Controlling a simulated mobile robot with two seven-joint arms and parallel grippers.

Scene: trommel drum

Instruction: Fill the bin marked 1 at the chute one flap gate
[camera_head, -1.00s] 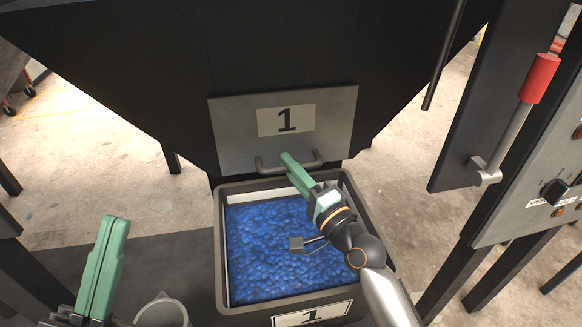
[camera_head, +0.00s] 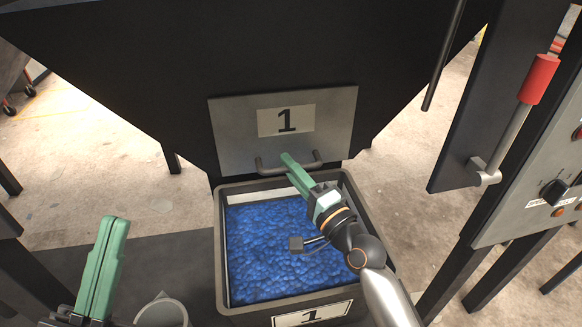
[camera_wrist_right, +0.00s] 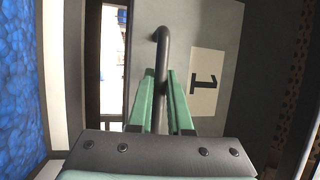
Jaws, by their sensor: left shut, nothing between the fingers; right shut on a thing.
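The grey flap gate (camera_head: 230,131) marked 1 hangs on the dark chute, with a bar handle (camera_head: 268,167) along its lower edge. My right gripper (camera_head: 289,160) is shut on this handle. In the right wrist view the bar (camera_wrist_right: 161,55) runs between the green fingers (camera_wrist_right: 163,92). The bin marked 1 (camera_head: 222,262) stands below the gate and holds blue pieces (camera_head: 265,240) over its whole floor, below the rim. My left gripper (camera_head: 116,222) is shut and empty at the lower left, away from gate and bin.
A lever with a red grip (camera_head: 540,78) and a control panel (camera_head: 530,210) with a knob stand at the right. A dark post and the chute's black legs (camera_head: 171,160) flank the bin. Open concrete floor shows left of the bin.

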